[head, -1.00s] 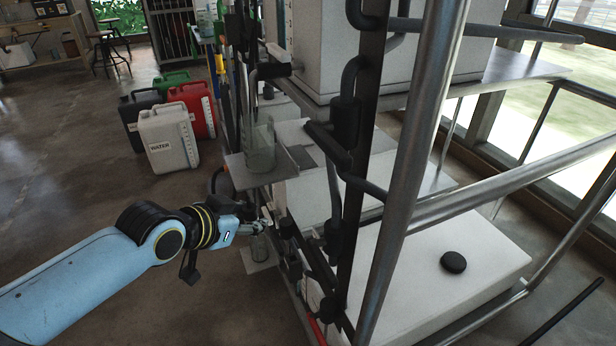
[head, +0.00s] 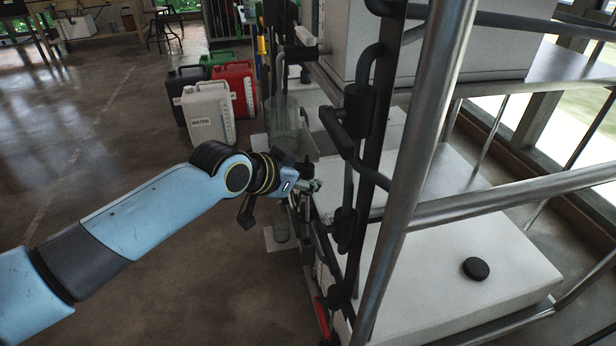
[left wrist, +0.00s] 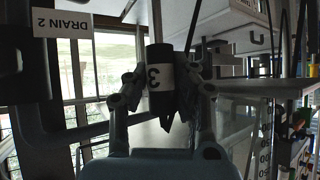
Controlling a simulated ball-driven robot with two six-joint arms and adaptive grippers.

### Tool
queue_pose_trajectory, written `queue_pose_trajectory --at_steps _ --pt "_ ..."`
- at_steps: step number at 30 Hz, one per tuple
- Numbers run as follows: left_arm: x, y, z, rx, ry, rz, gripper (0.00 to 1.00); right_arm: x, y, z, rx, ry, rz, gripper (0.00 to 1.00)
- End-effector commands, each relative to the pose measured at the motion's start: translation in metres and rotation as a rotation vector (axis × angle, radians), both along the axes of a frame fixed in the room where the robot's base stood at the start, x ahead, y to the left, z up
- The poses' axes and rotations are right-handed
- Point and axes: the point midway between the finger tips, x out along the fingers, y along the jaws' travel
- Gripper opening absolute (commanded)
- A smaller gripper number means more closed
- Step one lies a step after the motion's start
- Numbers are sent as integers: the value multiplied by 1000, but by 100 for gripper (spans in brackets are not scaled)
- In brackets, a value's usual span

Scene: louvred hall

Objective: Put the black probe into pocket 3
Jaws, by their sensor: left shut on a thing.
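My left gripper (head: 308,187) is at the side of the rack in the head view, among dark fittings. In the left wrist view my left gripper (left wrist: 163,88) is shut on the black probe (left wrist: 159,57), a dark cylinder between the two fingers. A white label with a 3 shows at the probe's middle, and a dark pointed end shows below it. In the head view the probe cannot be told apart from the dark parts around the gripper. I cannot make out pocket 3 in either view. My right gripper is not in view.
A metal rack post (head: 415,180) and dark pipes stand right of the gripper. A clear vessel (head: 283,120) is behind it. A black puck (head: 476,268) lies on a white box. Canisters, one a white WATER canister (head: 209,113), stand on the floor. A DRAIN 2 label (left wrist: 75,24) hangs nearby.

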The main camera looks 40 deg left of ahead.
Motion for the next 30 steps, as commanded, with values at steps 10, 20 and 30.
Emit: queue_pose_trajectory --at_steps 10,20,30 --pt "0 0 -49 0 1 0 0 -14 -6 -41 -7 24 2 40" --pt "0 0 -61 0 -1 0 0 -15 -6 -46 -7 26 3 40" --pt "0 0 -63 0 -1 0 0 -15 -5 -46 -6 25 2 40"
